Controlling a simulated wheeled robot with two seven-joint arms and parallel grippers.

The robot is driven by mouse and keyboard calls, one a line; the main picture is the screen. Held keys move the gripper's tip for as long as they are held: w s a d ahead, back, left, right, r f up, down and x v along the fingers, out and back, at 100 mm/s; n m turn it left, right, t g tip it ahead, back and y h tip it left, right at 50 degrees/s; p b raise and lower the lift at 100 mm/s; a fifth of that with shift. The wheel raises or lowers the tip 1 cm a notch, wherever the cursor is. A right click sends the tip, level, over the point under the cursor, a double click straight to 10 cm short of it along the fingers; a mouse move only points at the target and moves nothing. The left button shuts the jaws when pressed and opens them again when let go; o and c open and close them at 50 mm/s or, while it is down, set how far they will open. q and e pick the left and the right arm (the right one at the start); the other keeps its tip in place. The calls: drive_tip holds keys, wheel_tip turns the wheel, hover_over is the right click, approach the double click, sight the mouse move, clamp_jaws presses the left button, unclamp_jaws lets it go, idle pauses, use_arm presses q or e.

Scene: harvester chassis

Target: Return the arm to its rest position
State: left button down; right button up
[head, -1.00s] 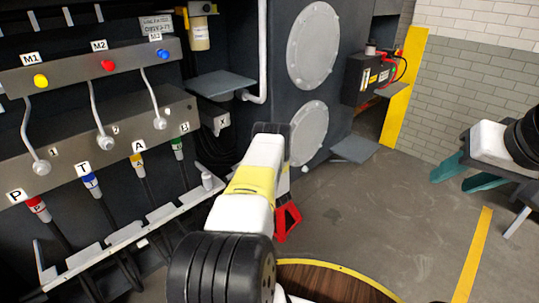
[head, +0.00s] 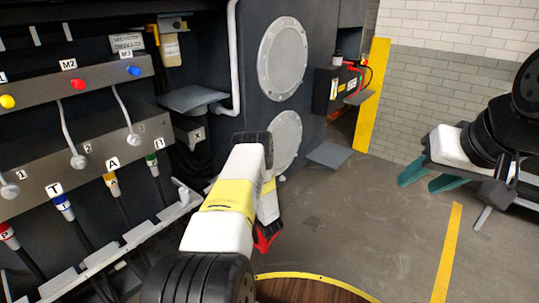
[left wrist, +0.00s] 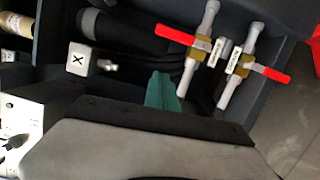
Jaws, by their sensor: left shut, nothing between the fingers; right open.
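My left arm, white with a yellow band and black joints, reaches up the middle of the head view. Its gripper is hidden there behind the arm. In the left wrist view the teal left gripper (left wrist: 162,92) is shut with nothing in it. It points towards a dark recess holding two valves with red handles (left wrist: 269,74) and a white block marked X (left wrist: 81,58); I cannot tell the gap between them. My right gripper (head: 418,181) shows at the right of the head view, its teal fingers spread and empty over the grey floor.
A dark panel with labelled hoses and levers (head: 95,160) stands at the left. A grey shelf (head: 192,98) juts from the dark chassis wall. A red object (head: 267,236) shows partly behind my left arm. Grey floor (head: 370,215) is clear on the right, before a brick wall.

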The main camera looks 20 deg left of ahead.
use_arm(q)
drive_tip(key=w+d+r+m+t+h, duration=0.1)
drive_tip(key=w+d+r+m+h, duration=0.15)
drive_tip(key=w+r, duration=0.35)
drive_tip(key=w+d+r+m+h, duration=0.2)
drive_tip(key=w+r+h, duration=0.1)
drive_tip(key=r, duration=0.6)
drive_tip(key=s+d+r+m+h, duration=0.25)
drive_tip(key=d+r+m, duration=0.2)
drive_tip(key=r, duration=0.45)
drive_tip(key=s+d+r+m+h, duration=0.1)
drive_tip(key=d+r+m+h, duration=0.4)
drive_tip(key=r, duration=0.4)
drive_tip(key=s+d+r+m+g+h, duration=0.1)
drive_tip(key=s+d+r+m, duration=0.25)
drive_tip(key=s, duration=0.25)
drive_tip(key=s+d+r+m+h, duration=0.1)
drive_tip(key=s+d+r+m, duration=0.2)
drive_tip(key=s, duration=0.4)
drive_tip(key=s+d+r+m+g+h, duration=0.1)
drive_tip(key=s+d+r+m+h, duration=0.1)
drive_tip(key=s+d+r, duration=0.3)
drive_tip(key=s+a+f+m+g, duration=0.1)
drive_tip(key=s+m, duration=0.6)
drive_tip(key=s, duration=1.5)
drive_tip(key=f+g, duration=0.1)
drive_tip(key=g, duration=0.1)
drive_tip(key=shift+s+f+m+g, duration=0.2)
drive_tip(key=shift+s+m+g, duration=0.15)
drive_tip(key=shift+s+g, duration=0.05)
